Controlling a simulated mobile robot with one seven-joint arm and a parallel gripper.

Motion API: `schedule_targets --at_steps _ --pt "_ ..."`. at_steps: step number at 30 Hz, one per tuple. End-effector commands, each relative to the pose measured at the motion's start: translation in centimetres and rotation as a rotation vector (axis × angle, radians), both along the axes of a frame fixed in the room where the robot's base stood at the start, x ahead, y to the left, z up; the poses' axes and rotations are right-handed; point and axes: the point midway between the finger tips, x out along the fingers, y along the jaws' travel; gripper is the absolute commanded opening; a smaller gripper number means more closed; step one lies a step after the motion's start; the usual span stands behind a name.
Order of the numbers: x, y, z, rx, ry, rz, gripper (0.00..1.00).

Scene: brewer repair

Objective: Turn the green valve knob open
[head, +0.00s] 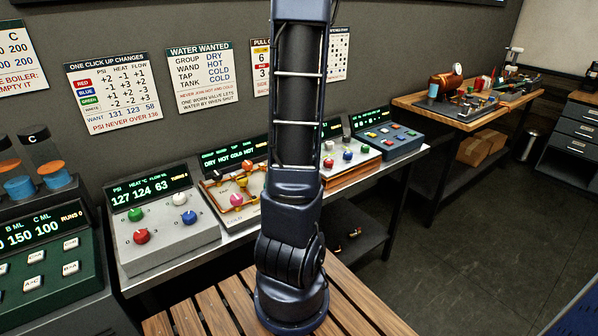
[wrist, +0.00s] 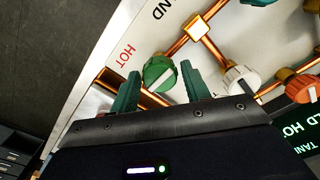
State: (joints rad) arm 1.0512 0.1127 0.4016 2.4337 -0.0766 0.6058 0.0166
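The green valve knob (wrist: 159,73) shows in the wrist view, round with a white pointer bar, on a copper pipe of a pale panel (wrist: 105,80) beside the word HOT. My gripper (wrist: 161,74) is open, with its two green fingers on either side of the knob. A gap shows between the knob and the right finger; whether either finger touches it I cannot tell. In the head view my arm hides the gripper and part of the valve panel (head: 222,212), whose display reads DRY HOT COLD HOT.
A white knob (wrist: 241,80) sits close to the right finger. An orange knob (wrist: 301,86) and another green piece (wrist: 258,2) lie further off. In the head view a grey knob box (head: 165,235) stands left of the valve panel, and a wooden-framed box (head: 350,167) right.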

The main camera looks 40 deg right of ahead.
Motion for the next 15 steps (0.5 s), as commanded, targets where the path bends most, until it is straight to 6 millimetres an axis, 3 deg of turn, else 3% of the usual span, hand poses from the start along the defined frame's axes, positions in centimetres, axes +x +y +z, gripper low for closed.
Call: schedule_targets --at_steps 10,15 --pt "0.0 0.0 0.1 -0.001 -0.001 0.001 0.57" --pt "0.1 -0.1 1.1 -0.003 -0.001 0.000 0.57"
